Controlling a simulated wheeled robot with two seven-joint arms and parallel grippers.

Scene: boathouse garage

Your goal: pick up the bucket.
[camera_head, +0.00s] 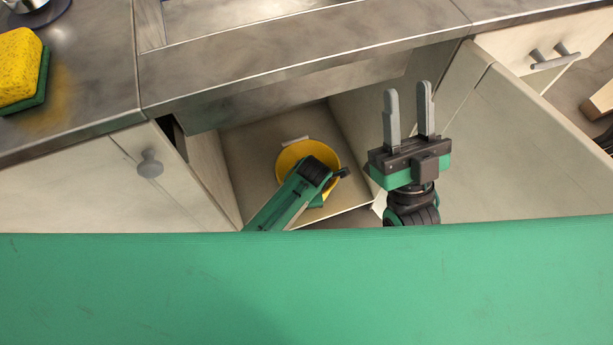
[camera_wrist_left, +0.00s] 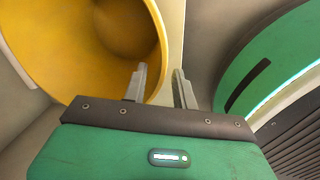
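The yellow bucket (camera_head: 324,150) stands in the open cabinet under the counter, partly hidden by my left arm in the head view. In the left wrist view the bucket (camera_wrist_left: 85,45) fills the upper left, its hollow inside facing the camera. My left gripper (camera_wrist_left: 162,72) is open there, one finger over the bucket's opening and the other just outside its rim. The rim shows between the fingers, with no clear contact. In the head view the left fingers are hidden. My right gripper (camera_head: 408,95) is open and empty, pointing up to the right of the bucket.
The metal counter (camera_head: 290,50) overhangs the cabinet opening. An open cabinet door (camera_head: 530,150) stands at the right, close to my right gripper. A yellow and green sponge (camera_head: 20,65) lies on the counter at the left. Cabinet side walls bound the space around the bucket.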

